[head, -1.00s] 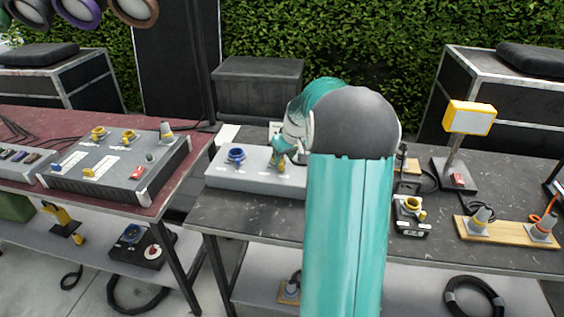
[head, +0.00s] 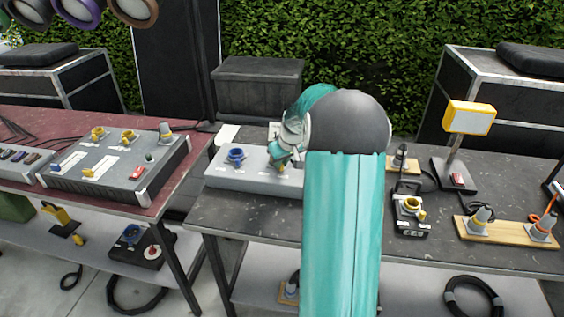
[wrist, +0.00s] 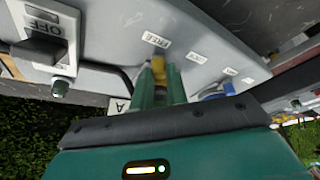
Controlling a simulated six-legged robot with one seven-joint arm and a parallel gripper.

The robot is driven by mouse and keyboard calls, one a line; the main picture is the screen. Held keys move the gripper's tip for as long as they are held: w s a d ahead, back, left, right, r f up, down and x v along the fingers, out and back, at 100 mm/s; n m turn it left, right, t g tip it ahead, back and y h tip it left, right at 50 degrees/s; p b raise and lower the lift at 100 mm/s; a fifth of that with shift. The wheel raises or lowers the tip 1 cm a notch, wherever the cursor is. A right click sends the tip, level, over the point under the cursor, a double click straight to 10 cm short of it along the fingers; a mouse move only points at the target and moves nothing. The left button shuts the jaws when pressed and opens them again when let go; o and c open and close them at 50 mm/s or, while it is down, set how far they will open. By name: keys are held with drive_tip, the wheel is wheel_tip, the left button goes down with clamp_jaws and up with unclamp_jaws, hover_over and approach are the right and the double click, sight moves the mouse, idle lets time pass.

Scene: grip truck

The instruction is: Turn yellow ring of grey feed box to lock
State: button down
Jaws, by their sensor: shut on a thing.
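The light grey feed box (head: 222,176) sits on the dark middle table, with a blue ring (head: 236,156) on its left part. My gripper (head: 281,163) is at the box's right part, partly hidden by my arm. In the wrist view, my green fingers (wrist: 160,84) are shut on the yellow ring (wrist: 158,65), of which only a small part shows between them. A FREE label (wrist: 156,40) is just beyond it on the grey face. The blue ring also shows in the wrist view (wrist: 218,92).
A grey console (head: 115,165) with yellow knobs stands on the red table at left. A small black box with a yellow ring (head: 411,204) and a wooden board with plugs (head: 510,232) lie to the right. In the wrist view, an OFF switch (wrist: 45,45) is at upper left.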

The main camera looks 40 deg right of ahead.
drive_tip(key=shift+a, duration=0.2)
drive_tip(key=m, duration=0.1)
drive_tip(key=w+a+m+h, duration=0.1)
drive_tip(key=shift+a+m+g, duration=0.1)
drive_tip(key=shift+m+g, duration=0.2)
drive_tip(key=shift+m, duration=0.1)
drive_tip(key=m, duration=0.1)
drive_tip(key=w+m+h, duration=0.1)
drive_tip(key=shift+a+m, duration=0.3)
drive_tip(key=shift+a, duration=0.1)
drive_tip(key=shift+w+a+m+g+h, duration=0.25)
drive_tip(key=shift+w+m+g, duration=0.2)
drive_tip(key=shift+m, duration=0.65)
drive_tip(key=shift+w+a+m+g+h, duration=0.1)
drive_tip(key=shift+w+m+g+h, duration=0.3)
drive_tip(key=shift+m, duration=0.7)
drive_tip(key=c, duration=1.4)
unclamp_jaws()
drive_tip(key=shift+r, duration=0.1)
